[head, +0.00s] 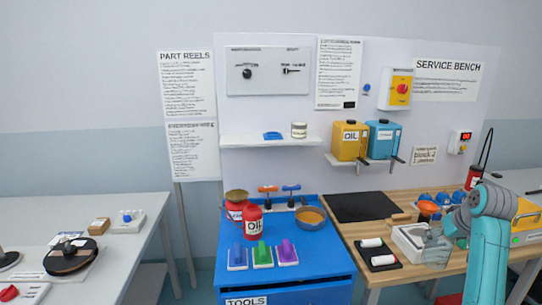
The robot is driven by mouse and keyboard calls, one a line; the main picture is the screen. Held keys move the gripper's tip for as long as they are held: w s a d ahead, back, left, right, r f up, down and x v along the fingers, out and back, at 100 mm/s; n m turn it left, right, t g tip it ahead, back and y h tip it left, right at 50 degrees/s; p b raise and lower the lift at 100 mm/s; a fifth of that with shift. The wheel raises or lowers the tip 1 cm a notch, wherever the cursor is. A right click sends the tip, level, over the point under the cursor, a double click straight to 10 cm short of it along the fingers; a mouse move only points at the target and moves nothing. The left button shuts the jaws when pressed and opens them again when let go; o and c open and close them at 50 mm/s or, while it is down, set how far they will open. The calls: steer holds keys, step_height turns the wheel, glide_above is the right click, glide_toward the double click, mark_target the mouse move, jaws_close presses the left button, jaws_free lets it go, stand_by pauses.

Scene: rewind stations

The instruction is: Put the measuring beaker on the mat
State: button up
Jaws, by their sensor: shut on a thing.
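A clear see-through vessel (436,249), which looks like the measuring beaker, is upright at the front right of the wooden bench, just right of a white box. My gripper (444,230) is at its upper part and shut on it, reaching in from the right. The fingertips are small and partly hidden, and I cannot tell whether the beaker's base touches the bench. The mat (362,206) is a flat black rectangle at the back left of the wooden bench. It looks bare and lies behind and left of the beaker.
A wooden block (402,217) lies at the mat's right corner. An orange bowl (429,208) and blue-topped items are behind my gripper.

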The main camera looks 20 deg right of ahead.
steer(key=a+f+n+y, duration=0.1)
steer(key=a+f, duration=1.2)
steer(key=a, duration=0.3)
steer(key=s+a+f+n, duration=0.1)
steer(key=a+f+n, duration=0.1)
steer(key=a+f, duration=1.1)
steer(key=a+f+n+y, duration=0.1)
steer(key=a+f, duration=1.3)
steer(key=a, duration=0.6)
steer(key=shift+s+n+t+y, duration=0.3)
steer(key=shift+s+n, duration=0.1)
steer(key=shift+a+f, duration=0.1)
